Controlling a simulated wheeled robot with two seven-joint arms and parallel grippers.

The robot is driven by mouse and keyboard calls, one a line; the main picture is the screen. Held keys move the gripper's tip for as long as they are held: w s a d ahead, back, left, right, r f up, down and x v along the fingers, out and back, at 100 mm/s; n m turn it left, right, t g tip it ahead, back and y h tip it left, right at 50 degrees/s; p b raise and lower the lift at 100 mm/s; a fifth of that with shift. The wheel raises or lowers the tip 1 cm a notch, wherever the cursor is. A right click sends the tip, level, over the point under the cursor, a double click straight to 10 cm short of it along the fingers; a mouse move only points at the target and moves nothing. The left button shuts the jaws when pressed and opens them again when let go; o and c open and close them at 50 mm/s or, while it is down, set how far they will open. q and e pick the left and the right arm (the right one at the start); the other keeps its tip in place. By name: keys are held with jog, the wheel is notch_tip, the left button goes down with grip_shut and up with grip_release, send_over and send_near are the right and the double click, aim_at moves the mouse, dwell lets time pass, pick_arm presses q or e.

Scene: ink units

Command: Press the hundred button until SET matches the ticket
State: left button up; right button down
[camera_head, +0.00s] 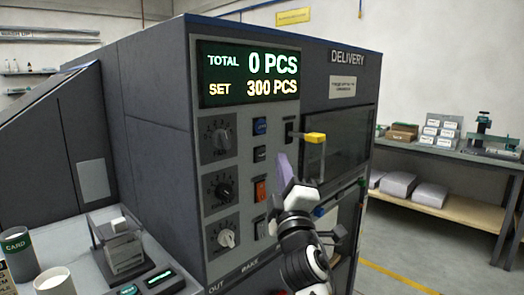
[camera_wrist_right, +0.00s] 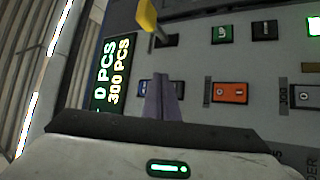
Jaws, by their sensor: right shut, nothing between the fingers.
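The machine's display (camera_head: 250,75) reads TOTAL 0 PCS and SET 300 PCS; it also shows sideways in the wrist view (camera_wrist_right: 112,75). My right gripper (camera_head: 284,163) is shut and empty in front of the button panel. In the wrist view its fingertips (camera_wrist_right: 160,84) overlap a small dark-blue button (camera_wrist_right: 146,88); I cannot tell whether they touch it. In the head view a blue button (camera_head: 260,126), a dark one (camera_head: 260,153) and an orange one (camera_head: 260,189) stand in a column. Their labels are too small to read, so the hundred button is not identifiable. No ticket is readable. My left gripper is out of view.
A yellow-topped lever (camera_head: 316,138) sticks out right of the buttons. Several knobs (camera_head: 216,138) line the panel's left. A CARD cup (camera_head: 17,250) and a small clear-topped device (camera_head: 122,245) stand on the lower-left counter. A workbench (camera_head: 430,154) with boxes stands at right.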

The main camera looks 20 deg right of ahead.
jog(key=shift+s+d+p, duration=0.15)
jog(key=shift+s+d, duration=0.05)
jog(key=shift+s, duration=0.3)
jog(key=shift+s+d+p, duration=0.15)
jog(key=shift+s+d, duration=0.05)
jog(key=shift+s, duration=0.3)
jog(key=s+a+f+m+g+y, duration=0.1)
jog(key=s+a+f+g+y, duration=0.1)
jog(key=f, duration=0.8)
jog(key=s+a+f+m+g+y, duration=0.1)
jog(key=s+a+f+g+y, duration=0.15)
jog(key=f, duration=0.75)
jog(key=s+a+f+m+g+y, duration=0.1)
jog(key=s+f+g, duration=0.15)
jog(key=f, duration=0.85)
jog(key=s+a+f+m+g+y, duration=0.2)
jog(key=s+a+f+m+g, duration=0.1)
jog(key=s+f, duration=0.8)
jog(key=s+a+f+m+g+y, duration=0.1)
jog(key=s+a+f, duration=0.4)
jog(key=s+f, duration=0.6)
jog(key=s+m+g, duration=0.1)
jog(key=s+g, duration=0.1)
jog(key=s, duration=0.2)
jog(key=shift+f+m+g+y, duration=0.3)
jog(key=shift+m+y, duration=0.05)
jog(key=shift+m, duration=0.05)
